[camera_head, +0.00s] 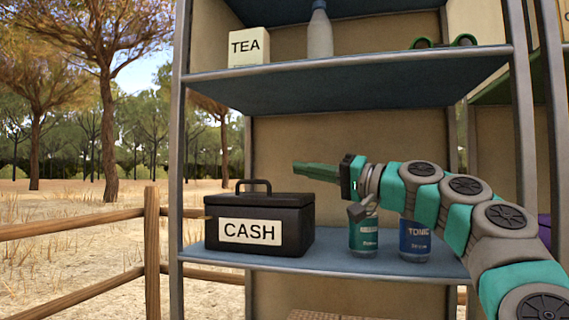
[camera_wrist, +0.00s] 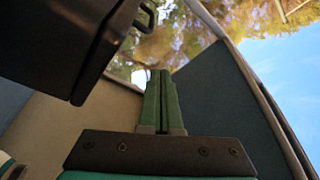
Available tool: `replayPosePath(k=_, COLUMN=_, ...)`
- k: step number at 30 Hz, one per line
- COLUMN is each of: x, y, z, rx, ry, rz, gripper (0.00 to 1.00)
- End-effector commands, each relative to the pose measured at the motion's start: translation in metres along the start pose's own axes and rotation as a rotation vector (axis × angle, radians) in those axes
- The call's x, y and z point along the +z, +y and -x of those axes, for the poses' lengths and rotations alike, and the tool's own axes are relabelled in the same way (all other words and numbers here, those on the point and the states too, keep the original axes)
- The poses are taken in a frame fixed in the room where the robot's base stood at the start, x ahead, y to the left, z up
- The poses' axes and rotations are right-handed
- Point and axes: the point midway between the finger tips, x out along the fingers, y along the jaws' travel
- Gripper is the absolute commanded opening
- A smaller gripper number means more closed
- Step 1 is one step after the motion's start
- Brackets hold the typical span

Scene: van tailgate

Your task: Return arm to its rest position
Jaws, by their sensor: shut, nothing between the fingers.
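My gripper (camera_head: 318,172) shows in the head view with its green fingers pointing left. The fingers are together and empty. They are above and to the right of the black cash box (camera_head: 262,212), apart from it. My teal and grey arm reaches in from the lower right, in front of the shelf. In the wrist view, the closed green fingers of my gripper (camera_wrist: 160,100) point up the picture, and a dark box (camera_wrist: 65,40) fills the upper left.
Below my wrist, a teal can (camera_head: 363,238) and a blue tonic can (camera_head: 414,241) stand on the lower shelf (camera_head: 330,261), partly hidden. The upper shelf (camera_head: 345,68) holds a tea box (camera_head: 249,46), a bottle (camera_head: 319,35) and green glasses (camera_head: 443,42). A wooden fence (camera_head: 151,245) is outside, left.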

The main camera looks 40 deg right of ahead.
Motion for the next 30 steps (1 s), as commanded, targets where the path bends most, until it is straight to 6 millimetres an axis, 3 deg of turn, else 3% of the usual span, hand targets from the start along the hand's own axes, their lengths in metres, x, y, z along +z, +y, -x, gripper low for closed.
replayPosePath(k=3, x=-0.002, y=0.003, z=0.016, rx=-0.001, ry=0.002, rz=0.000, gripper=0.00)
replayPosePath(k=9, x=-0.003, y=0.007, z=0.027, rx=0.001, ry=0.003, rz=-0.001, gripper=0.00)
replayPosePath(k=16, x=-0.002, y=0.006, z=0.027, rx=0.001, ry=-0.002, rz=0.000, gripper=0.00)
replayPosePath(k=19, x=0.009, y=0.000, z=0.016, rx=0.006, ry=-0.035, rz=0.008, gripper=0.00)
replayPosePath(k=23, x=0.053, y=-0.019, z=-0.019, rx=0.029, ry=-0.151, rz=0.040, gripper=0.00)
replayPosePath(k=26, x=0.110, y=-0.035, z=-0.052, rx=0.066, ry=-0.288, rz=0.082, gripper=0.00)
replayPosePath(k=30, x=0.202, y=-0.044, z=-0.085, rx=0.142, ry=-0.497, rz=0.146, gripper=0.00)
